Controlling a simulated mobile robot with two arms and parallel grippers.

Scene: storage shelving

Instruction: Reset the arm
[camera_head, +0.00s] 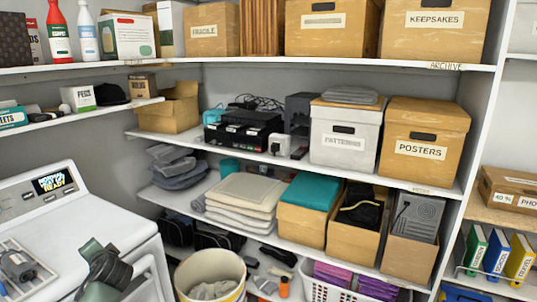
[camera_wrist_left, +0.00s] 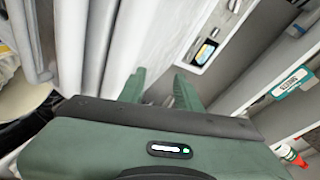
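My left gripper (camera_head: 108,268), green and dark grey, is at the lower left of the head view, in front of the white washing machine (camera_head: 62,205). Its fingers are hard to make out there. In the left wrist view its green body fills the lower part, and two green fingers (camera_wrist_left: 160,78) stand apart with a gap between them. I see nothing held in that gap. The washing machine's lit display also shows in the left wrist view (camera_wrist_left: 205,52). My right gripper is in neither view.
White shelves hold a posters box (camera_head: 422,140), a patterns box (camera_head: 345,135), folded linens (camera_head: 247,192) and open cardboard boxes. A cream bin (camera_head: 210,268) and a white basket (camera_head: 318,288) stand low in front.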

